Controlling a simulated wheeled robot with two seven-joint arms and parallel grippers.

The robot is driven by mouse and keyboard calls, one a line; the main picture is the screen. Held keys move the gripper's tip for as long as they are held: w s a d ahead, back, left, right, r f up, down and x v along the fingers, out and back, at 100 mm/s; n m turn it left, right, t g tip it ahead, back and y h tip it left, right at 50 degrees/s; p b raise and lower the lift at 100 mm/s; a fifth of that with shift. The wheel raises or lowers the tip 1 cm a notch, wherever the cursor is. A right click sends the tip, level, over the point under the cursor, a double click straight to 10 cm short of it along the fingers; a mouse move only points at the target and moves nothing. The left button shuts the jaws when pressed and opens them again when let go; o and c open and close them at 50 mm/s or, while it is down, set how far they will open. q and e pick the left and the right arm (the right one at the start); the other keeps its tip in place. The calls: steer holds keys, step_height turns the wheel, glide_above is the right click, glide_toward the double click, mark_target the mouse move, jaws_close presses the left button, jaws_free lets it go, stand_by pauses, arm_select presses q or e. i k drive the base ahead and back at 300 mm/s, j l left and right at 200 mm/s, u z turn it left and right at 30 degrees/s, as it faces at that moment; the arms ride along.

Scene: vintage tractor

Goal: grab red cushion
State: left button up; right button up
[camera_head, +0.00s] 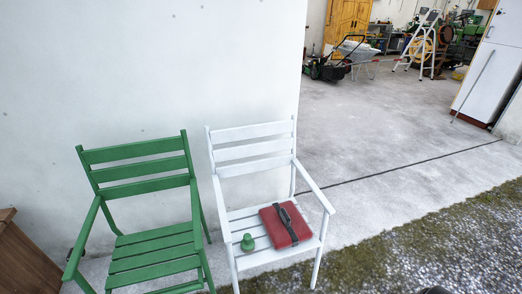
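The red cushion (302,224) lies flat on the seat of a white slatted chair (252,152), toward the right side of the seat. A black strap-like piece (287,224) lies across the middle of its top.
A small green object (247,243) sits on the seat left of the cushion. A green chair (150,255) stands to the left, before a white wall (130,60). A brown wooden piece (25,258) is at far left. Concrete floor (380,125) is clear at right.

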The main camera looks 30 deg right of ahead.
mark_target(285, 226)
steer(key=z, duration=1.2)
steer(key=i+l, duration=0.1)
steer(key=l, duration=0.35)
steer(key=i+l, duration=0.1)
steer(key=l, duration=0.35)
steer(key=i+l+u, duration=0.1)
steer(key=l, duration=0.35)
steer(key=i+l, duration=0.15)
steer(key=l, duration=0.75)
steer(key=i+u, duration=0.05)
steer(key=i, duration=0.05)
